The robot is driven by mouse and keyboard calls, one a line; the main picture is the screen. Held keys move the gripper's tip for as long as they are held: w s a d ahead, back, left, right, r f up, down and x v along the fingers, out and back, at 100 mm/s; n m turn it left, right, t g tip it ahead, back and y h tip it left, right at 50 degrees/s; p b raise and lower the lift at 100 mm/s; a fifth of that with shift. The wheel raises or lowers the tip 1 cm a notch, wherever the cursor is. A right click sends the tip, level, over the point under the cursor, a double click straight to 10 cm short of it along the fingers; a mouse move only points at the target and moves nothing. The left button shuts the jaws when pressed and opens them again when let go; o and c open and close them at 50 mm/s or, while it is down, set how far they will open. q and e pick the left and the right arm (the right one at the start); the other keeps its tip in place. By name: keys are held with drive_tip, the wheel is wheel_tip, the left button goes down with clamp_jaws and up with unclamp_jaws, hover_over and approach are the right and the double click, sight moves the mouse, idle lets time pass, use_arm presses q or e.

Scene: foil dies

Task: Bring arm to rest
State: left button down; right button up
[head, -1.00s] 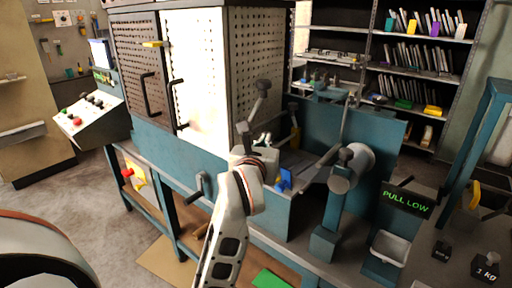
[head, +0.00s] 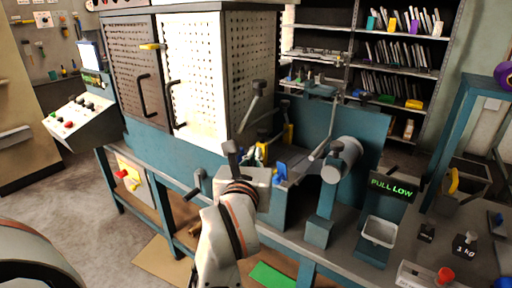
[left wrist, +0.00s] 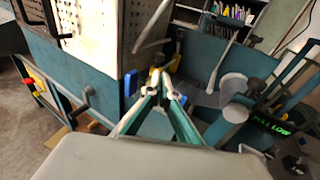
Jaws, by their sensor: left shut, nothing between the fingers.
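My left arm comes up from the bottom middle of the head view. My left gripper (head: 260,153) is partly hidden behind its own wrist and stands in front of the teal machine bench (head: 278,207). In the left wrist view the gripper (left wrist: 163,78) has its fingertips together with nothing between them. Blue and yellow parts of the machine show just beyond the fingertips; I cannot tell the exact gap. My right gripper is in neither view.
A perforated cabinet (head: 188,80) stands behind the bench at left. A grey cylinder (head: 341,159), a "PULL LOW" sign (head: 391,185), a small tray (head: 379,231) and a 1 kg weight (head: 465,245) are at right. A control console (head: 78,117) stands at far left. Floor is open at left.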

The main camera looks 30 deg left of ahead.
use_arm(q)
drive_tip(key=shift+s+d, duration=0.25)
drive_tip(key=shift+s, duration=0.4)
drive_tip(key=s+a+r+m+t+y+p, duration=0.2)
drive_tip(key=s+a+m+y, duration=0.25)
drive_tip(key=m+y, duration=0.25)
drive_tip(key=d+f+m+t+h+p, duration=0.25)
drive_tip(key=d+f+m+h, duration=1.25)
drive_tip(key=m, duration=1.1)
drive_tip(key=s+d+f+m+g+h, duration=0.1)
drive_tip(key=s+f+m, duration=0.15)
drive_tip(key=f, duration=0.25)
drive_tip(key=s+d+f+m+g+h, duration=0.1)
drive_tip(key=s+f+m+g+h, duration=0.1)
drive_tip(key=f+m, duration=0.3)
drive_tip(key=s+a+f+m+g+y, duration=0.1)
drive_tip(key=s+a+f+m+g, duration=0.1)
drive_tip(key=s+f, duration=0.3)
drive_tip(key=s+a+f+m+g+y+p, duration=0.1)
drive_tip(key=s+f+g, duration=0.3)
drive_tip(key=f, duration=0.9)
drive_tip(key=shift+s+a+f+m, duration=0.4)
drive_tip(key=shift+s+m, duration=0.35)
drive_tip(key=shift+s, duration=0.4)
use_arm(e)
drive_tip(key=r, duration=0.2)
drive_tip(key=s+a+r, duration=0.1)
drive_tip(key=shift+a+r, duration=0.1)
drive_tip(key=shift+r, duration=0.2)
